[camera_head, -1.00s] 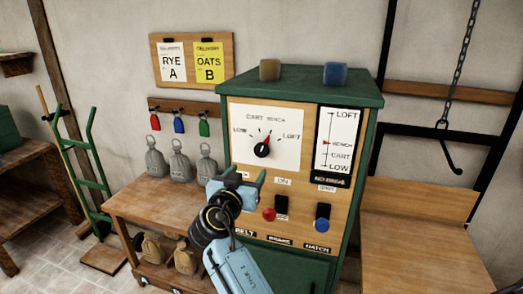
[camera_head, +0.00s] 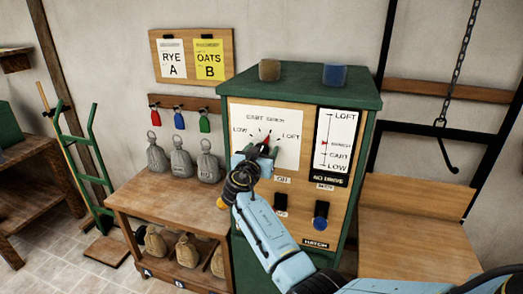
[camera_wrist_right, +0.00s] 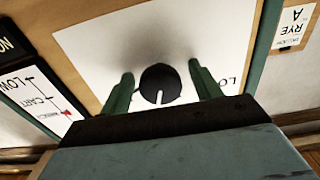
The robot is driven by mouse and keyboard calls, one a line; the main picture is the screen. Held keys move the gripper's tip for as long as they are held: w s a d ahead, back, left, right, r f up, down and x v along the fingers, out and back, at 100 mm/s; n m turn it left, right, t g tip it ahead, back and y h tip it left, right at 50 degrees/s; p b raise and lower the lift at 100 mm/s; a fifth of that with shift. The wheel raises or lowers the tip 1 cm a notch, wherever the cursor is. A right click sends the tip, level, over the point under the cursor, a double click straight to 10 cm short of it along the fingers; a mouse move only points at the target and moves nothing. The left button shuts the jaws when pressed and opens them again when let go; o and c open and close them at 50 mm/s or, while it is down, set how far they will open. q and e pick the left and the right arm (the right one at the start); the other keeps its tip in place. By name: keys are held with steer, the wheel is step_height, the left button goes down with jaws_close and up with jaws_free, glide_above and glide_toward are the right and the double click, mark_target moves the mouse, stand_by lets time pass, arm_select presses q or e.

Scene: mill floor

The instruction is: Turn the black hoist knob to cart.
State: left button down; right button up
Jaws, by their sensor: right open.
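The black hoist knob (camera_wrist_right: 160,84) sits on a white dial card (camera_head: 288,118) marked LOW, CART, BENCH and LOFT, on the green and wood cabinet. Its white mark points down in the right wrist view, which sees the panel upside down. My right gripper (camera_head: 258,152) is in front of the dial and hides most of the knob in the head view. In the wrist view its two green fingers are open, one on each side of the knob, with gaps visible. The height scale (camera_head: 331,142) has its red pointer beside BENCH. My left gripper is not in view.
A blue-capped switch (camera_head: 321,214) is below the dial, partly near my arm. A wooden bench (camera_head: 165,198) with grey weights stands left of the cabinet. A chain hook (camera_head: 446,150) hangs at the right. Two blocks, brown and blue, sit on the cabinet top.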

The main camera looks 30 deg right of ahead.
steer(key=c, duration=1)
steer(key=shift+o, duration=0.2)
steer(key=shift+n, duration=0.3)
steer(key=shift+f+n+b, duration=0.1)
steer(key=shift+n+b, duration=0.55)
steer(key=shift+n, duration=0.95)
steer(key=shift+n+b, duration=0.4)
steer(key=shift+n, duration=1.7)
